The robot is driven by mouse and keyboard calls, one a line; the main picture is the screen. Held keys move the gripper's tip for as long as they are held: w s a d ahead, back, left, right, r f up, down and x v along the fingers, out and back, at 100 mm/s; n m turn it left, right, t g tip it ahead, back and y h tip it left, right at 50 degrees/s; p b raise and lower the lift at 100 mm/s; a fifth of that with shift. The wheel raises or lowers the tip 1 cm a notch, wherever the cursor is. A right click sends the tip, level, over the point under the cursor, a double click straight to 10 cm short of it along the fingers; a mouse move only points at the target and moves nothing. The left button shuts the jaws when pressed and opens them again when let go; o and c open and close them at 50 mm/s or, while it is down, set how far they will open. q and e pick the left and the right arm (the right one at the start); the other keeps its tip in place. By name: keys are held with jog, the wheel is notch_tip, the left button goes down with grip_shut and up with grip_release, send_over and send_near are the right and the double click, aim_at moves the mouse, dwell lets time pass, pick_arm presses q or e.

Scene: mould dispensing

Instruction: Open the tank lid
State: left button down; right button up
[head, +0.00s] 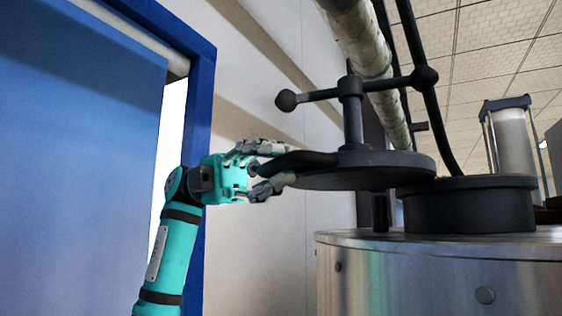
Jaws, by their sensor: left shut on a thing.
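The tank (400,277) is a shiny metal cylinder at the lower right. Its dark round lid (375,172) is raised above the tank top and sits to the left of the dark round opening collar (470,207). A curved dark handle (298,160) sticks out from the lid's left side. A post with a ball-ended crossbar (350,90) stands on the lid. My left gripper (272,169) is shut on the lid handle, with one finger above it and one below. My right gripper is not in view.
A blue door frame (197,130) and blue panel (75,160) stand at the left, close to my left arm. A thick pale pipe (362,45) runs down behind the lid. A clear cylinder (513,145) stands at the right, behind the collar.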

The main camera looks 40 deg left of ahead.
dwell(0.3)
pick_arm(q)
jog(key=c, duration=1.3)
grip_release()
jog(key=shift+w+a, duration=0.1)
jog(key=shift+a, duration=0.1)
jog(key=a, duration=0.4)
jog(key=w+a, duration=0.1)
jog(key=a, duration=0.2)
jog(key=shift+w+a+f, duration=0.1)
jog(key=shift+f, duration=0.05)
